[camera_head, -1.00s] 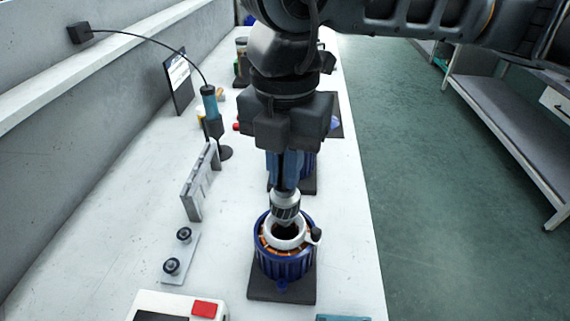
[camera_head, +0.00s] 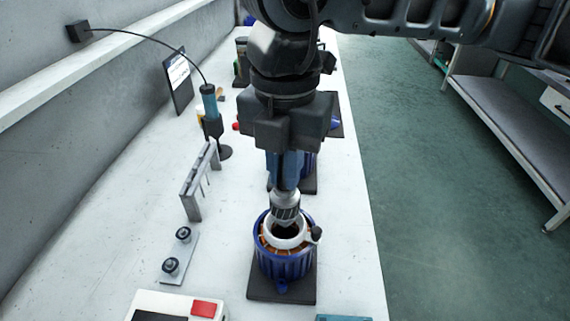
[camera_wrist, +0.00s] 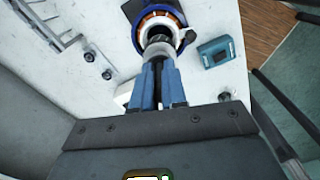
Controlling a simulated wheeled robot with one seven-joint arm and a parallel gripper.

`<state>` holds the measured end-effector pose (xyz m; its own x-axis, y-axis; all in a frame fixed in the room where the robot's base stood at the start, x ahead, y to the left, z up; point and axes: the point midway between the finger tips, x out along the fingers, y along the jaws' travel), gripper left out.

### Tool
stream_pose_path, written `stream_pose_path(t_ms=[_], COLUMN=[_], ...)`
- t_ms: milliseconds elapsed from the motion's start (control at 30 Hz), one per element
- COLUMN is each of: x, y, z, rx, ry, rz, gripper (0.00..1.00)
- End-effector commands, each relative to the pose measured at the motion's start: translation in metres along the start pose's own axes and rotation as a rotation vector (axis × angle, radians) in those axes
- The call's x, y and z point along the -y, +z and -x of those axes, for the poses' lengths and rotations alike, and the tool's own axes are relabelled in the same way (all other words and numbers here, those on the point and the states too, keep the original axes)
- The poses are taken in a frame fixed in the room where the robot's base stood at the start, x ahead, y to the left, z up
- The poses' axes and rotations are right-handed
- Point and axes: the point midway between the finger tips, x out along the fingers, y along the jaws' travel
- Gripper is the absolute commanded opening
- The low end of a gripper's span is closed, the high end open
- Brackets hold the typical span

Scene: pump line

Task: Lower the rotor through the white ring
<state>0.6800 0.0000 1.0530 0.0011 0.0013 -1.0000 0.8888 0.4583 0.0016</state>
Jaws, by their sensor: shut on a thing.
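My gripper (camera_head: 285,188) has blue fingers pointing down, shut on the rotor (camera_head: 285,208), a silver and dark striped cylinder. The rotor hangs upright over the far side of the white ring (camera_head: 284,245). The ring sits on top of the blue finned motor housing (camera_head: 284,267), with orange windings around it. A dark hole shows in the ring in front of the rotor. I cannot tell whether the rotor's lower end is inside the ring. In the wrist view, the rotor (camera_wrist: 159,40) lies between my fingers and the housing (camera_wrist: 178,14).
The housing stands on a dark base plate (camera_head: 281,291). Another blue unit (camera_head: 308,166) stands behind my gripper. To the left are a grey slotted rack (camera_head: 197,185) and a plate with two black knobs (camera_head: 178,255). A box with a red button (camera_head: 204,308) is in front.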

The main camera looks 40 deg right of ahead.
Motion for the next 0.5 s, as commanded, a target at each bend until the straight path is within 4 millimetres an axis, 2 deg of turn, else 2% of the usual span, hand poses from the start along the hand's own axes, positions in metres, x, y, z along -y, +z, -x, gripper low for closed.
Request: stream_pose_path(t_ms=[500], x=[-0.0002], y=[0.0001], z=[-0.0064], rx=[0.001], ry=[0.001], rz=[0.0], gripper=[0.0])
